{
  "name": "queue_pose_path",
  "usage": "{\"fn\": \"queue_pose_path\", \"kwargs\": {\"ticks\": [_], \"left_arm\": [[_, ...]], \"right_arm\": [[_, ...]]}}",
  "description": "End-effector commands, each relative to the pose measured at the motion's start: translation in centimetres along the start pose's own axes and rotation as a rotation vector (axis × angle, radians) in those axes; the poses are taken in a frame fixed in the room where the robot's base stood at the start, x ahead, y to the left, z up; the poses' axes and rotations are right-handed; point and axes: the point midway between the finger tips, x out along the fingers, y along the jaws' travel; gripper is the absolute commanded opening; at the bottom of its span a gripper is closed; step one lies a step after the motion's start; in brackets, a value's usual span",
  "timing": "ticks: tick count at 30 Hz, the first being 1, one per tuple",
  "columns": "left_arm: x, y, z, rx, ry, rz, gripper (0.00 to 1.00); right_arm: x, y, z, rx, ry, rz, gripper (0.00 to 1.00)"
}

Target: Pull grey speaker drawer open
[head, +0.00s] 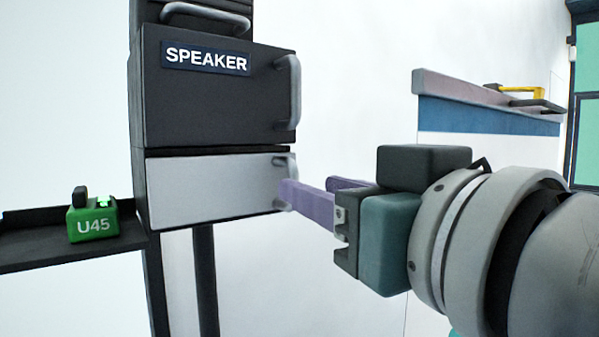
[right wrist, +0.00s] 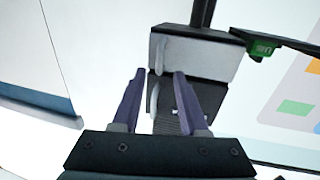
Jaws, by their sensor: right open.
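The grey drawer (head: 210,190) sits shut, or nearly so, below the dark SPEAKER drawer (head: 212,95). Its upright grey handle (head: 287,172) is at the drawer's right edge. My right gripper (head: 308,188), with purple fingers, is open and comes in from the right. In the head view its near fingertip overlaps the lower part of that handle; I cannot tell whether it touches. In the right wrist view the view is upside down and the two fingers (right wrist: 159,73) are spread, with a handle (right wrist: 160,55) in line just beyond the tips. My left gripper is not in view.
A green U45 block (head: 92,222) stands on a dark shelf (head: 60,246) at the left. Another handled dark unit (head: 195,17) is above. A wall ledge (head: 470,95) with a yellow-handled item (head: 520,92) is at the right. Dark posts (head: 204,280) stand below the drawer.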

Motion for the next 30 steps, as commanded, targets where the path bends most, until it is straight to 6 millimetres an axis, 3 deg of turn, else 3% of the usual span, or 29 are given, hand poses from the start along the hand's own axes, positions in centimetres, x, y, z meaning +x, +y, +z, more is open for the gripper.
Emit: {"fn": "queue_pose_path", "kwargs": {"ticks": [3,9,21,30], "left_arm": [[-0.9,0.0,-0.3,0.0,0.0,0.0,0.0],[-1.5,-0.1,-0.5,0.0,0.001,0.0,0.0],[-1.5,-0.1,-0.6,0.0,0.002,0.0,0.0],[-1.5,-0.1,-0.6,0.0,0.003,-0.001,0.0]], "right_arm": [[2.0,0.0,-0.3,-0.001,-0.001,0.001,0.43],[4.1,0.0,-0.1,-0.001,-0.001,0.001,0.43],[4.7,0.0,0.1,-0.001,-0.001,0.001,0.43],[4.7,0.0,0.1,-0.001,-0.001,0.001,0.11]]}}
